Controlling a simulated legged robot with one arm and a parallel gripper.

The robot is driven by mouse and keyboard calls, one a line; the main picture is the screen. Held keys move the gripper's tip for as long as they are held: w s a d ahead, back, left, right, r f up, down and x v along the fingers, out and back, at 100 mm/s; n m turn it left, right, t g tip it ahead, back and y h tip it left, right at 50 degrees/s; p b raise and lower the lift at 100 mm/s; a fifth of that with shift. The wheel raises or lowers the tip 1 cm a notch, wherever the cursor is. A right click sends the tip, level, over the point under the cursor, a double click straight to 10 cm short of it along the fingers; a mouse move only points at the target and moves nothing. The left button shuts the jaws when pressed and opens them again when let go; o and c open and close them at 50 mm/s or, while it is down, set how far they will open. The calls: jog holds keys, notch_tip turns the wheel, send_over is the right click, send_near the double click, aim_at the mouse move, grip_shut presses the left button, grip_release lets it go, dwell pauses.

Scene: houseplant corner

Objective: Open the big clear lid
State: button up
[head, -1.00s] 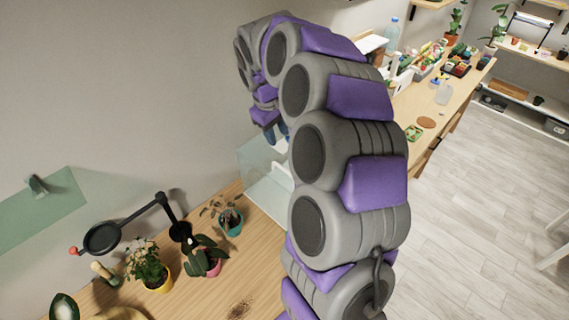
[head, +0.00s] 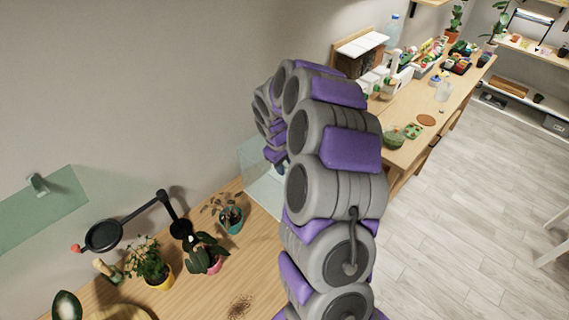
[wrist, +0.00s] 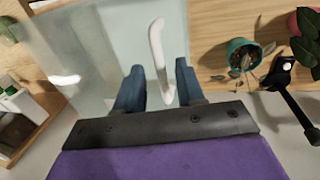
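The big clear lid (wrist: 103,50) fills the upper middle of the wrist view as a pale, see-through panel. A white curved bar-like handle (wrist: 158,50) stands out on it. My gripper (wrist: 159,85) has its two blue fingers apart, one on each side of the handle's lower end. I cannot tell whether either finger touches it. In the head view the clear box (head: 255,165) stands on the wooden table against the wall. My arm hides its right part and most of my gripper.
A teal pot (head: 231,220) with a thin plant stands just left of the clear box. A pink pot (head: 214,265), a yellow pot (head: 161,278) and a black jointed arm with a round lens (head: 103,236) are further left.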

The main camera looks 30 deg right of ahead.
jog(key=shift+f, duration=0.1)
jog(key=shift+c, duration=0.3)
grip_shut()
dwell(0.4)
